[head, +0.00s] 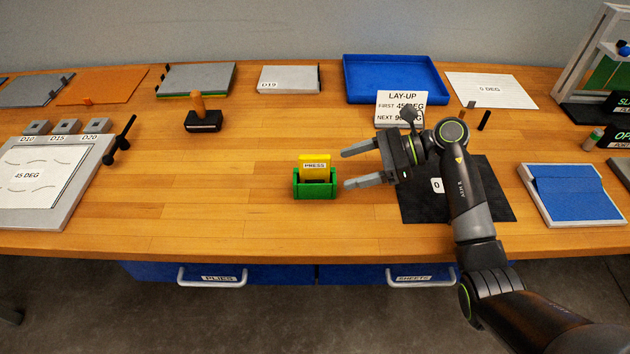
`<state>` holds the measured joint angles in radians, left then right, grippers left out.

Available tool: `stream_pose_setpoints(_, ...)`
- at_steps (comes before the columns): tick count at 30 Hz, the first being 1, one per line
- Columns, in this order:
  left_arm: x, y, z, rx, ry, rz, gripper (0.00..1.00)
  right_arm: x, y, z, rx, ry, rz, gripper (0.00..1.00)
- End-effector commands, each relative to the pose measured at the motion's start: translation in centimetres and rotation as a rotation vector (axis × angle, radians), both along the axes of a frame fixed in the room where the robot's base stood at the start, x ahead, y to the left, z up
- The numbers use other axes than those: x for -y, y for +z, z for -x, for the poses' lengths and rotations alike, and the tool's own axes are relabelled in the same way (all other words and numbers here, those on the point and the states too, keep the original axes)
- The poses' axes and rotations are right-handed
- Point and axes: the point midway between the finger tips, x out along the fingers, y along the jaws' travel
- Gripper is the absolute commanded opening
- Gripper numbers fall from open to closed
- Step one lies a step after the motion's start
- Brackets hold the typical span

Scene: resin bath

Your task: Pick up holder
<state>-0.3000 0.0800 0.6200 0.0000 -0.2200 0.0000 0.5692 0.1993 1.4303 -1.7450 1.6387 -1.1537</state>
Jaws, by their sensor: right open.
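A small green holder (315,191) stands on the wooden table near the middle of the head view. A yellow block or card marked PRESS (314,168) sits upright in it. My right gripper (348,168) is open and empty, just right of the holder. Its two fingers point left toward the holder, one farther back and one nearer the front. A gap shows between the fingertips and the holder. My left gripper is not in view.
A dark mat (480,200) lies under my right arm. A LAY-UP sign (402,107) stands behind the gripper, before a blue tray (395,80). A wooden-handled tool (202,118) stands at the back left.

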Motion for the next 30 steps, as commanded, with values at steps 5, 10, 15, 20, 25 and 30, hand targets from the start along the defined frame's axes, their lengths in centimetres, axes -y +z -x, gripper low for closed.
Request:
stream_pose_setpoints(5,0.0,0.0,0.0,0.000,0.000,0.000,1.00,-2.8,-1.1,0.1,-0.003,-0.001,-0.004,0.71)
stream_pose_setpoints(10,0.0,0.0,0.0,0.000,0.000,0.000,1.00,-3.8,-1.6,0.1,-0.002,-0.002,-0.002,0.71)
stream_pose_setpoints(15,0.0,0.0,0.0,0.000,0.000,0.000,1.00,-5.9,-2.4,0.7,-0.005,-0.002,-0.004,0.71)
stream_pose_setpoints(20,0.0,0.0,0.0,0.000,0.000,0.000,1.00,-7.9,-3.2,0.8,-0.003,-0.002,-0.003,0.71)
stream_pose_setpoints(25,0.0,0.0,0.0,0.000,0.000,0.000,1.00,-8.4,-3.5,0.8,-0.002,-0.003,-0.001,0.71)
stream_pose_setpoints(30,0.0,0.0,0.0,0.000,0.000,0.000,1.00,-8.4,-3.5,0.8,-0.002,-0.003,-0.001,0.68)
